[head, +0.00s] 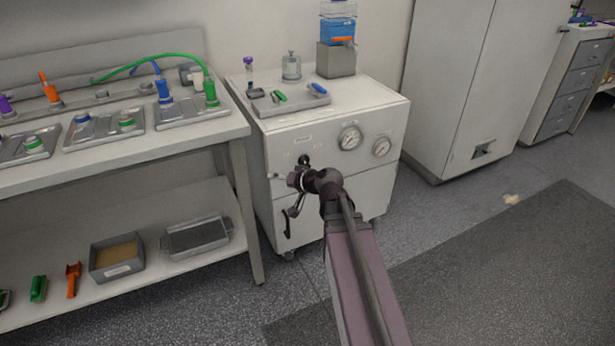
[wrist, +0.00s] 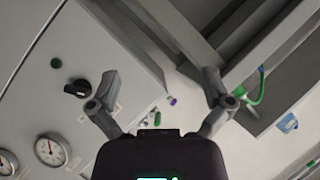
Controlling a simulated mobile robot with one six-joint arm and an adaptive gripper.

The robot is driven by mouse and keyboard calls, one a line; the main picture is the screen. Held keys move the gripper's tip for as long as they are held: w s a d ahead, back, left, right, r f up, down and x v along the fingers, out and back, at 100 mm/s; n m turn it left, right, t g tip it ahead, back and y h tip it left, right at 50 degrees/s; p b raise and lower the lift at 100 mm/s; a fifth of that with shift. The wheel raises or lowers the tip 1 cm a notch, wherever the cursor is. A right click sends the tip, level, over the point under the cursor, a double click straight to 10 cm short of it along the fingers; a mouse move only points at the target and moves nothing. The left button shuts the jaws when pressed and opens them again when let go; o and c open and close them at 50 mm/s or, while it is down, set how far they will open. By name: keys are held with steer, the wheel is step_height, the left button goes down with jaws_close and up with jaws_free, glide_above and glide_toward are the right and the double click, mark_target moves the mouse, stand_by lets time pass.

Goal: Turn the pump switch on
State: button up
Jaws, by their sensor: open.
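The pump cabinet (head: 300,140) is a white box unit with two round gauges on its front.
Gauges (head: 350,137) are right of my gripper. A grey tray (head: 270,107) with coloured tools and a blue container (head: 338,30) stand on the cabinet top. A bench (head: 100,165) with connectors and a lower shelf is close on the left. Open floor (head: 480,240) lies to the right.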

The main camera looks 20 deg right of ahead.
steer(key=w+d+f+m+t+h+b, duration=0.1)
steer(key=d+f+m+t+h+b, duration=0.1)
steer(key=d+b, duration=0.6)
steer(key=w+d+f+m+t+h+b, duration=0.2)
steer(key=d+f+m+t+h+b, duration=0.1)
steer(key=d+f+b, duration=0.5)
steer(key=m+t, duration=0.1)
steer(key=m, duration=0.1)
steer(key=shift+w+d+m+t, duration=0.2)
steer(key=shift+w+m+t, duration=0.05)
steer(key=shift+m+t, duration=0.15)
steer(key=shift+w, duration=0.15)
